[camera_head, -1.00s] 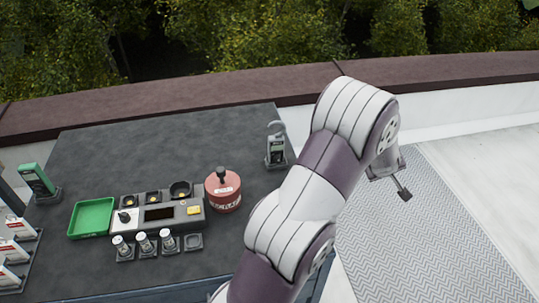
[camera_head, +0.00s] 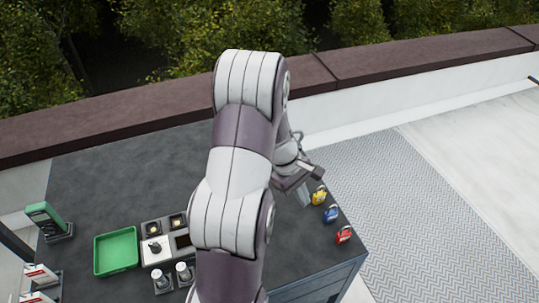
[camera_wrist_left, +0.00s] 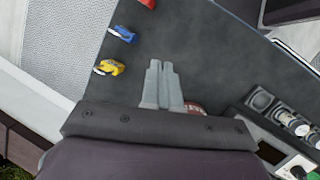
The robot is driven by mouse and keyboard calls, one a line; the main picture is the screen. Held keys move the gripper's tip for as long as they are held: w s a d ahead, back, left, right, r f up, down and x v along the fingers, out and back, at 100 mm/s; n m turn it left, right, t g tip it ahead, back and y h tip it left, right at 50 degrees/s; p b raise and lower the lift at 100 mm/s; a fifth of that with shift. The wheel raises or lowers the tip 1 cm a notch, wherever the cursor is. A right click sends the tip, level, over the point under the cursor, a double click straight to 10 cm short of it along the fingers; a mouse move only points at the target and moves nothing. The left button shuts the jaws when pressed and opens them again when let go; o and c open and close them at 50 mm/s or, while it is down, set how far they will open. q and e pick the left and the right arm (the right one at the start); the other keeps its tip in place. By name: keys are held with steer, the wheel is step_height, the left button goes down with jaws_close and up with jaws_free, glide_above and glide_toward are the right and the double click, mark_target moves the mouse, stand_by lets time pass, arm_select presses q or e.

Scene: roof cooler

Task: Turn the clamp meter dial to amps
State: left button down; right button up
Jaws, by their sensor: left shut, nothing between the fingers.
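The clamp meter, a grey device with a curved jaw, stood at the table's far right in the earlier head view. It is now mostly or wholly hidden behind my left arm, and its dial cannot be seen. A thin curved piece shows beside my wrist, but I cannot tell if it is the meter's jaw. My left gripper (camera_head: 303,195) is over the table's right side, close to a yellow padlock (camera_head: 319,196). In the left wrist view its two fingers (camera_wrist_left: 160,66) are together and empty. My right gripper is not in view.
A blue padlock (camera_head: 331,214) and a red padlock (camera_head: 344,235) lie along the table's right edge. A green tray (camera_head: 97,262) and a green handheld device (camera_head: 45,214) are at left. A red canister (camera_wrist_left: 194,107) is partly behind the fingers. The table's far left is clear.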

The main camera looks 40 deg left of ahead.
arm_select(q)
steer(key=w+a+f+n+t+p, duration=0.2)
steer(key=a+n+t+p, duration=0.35)
steer(key=a+n, duration=1.2)
steer(key=w+f+m, duration=0.1)
steer(key=w+f, duration=0.1)
steer(key=w+f+m+p, duration=0.1)
steer(key=w+f, duration=0.1)
steer(key=w+f+m+t, duration=0.1)
steer(key=w+f, duration=0.1)
steer(key=shift+w+d+f+h, duration=0.15)
steer(key=shift+w+d+h, duration=0.15)
steer(key=shift+w+d, duration=0.05)
steer(key=w+d+p, duration=0.1)
steer(key=w+p, duration=0.1)
steer(key=w, duration=0.1)
steer(key=shift+d, duration=0.4)
steer(key=shift+w+d, duration=0.15)
steer(key=shift+w, duration=0.1)
steer(key=shift+w+f, duration=0.1)
steer(key=shift+f, duration=0.05)
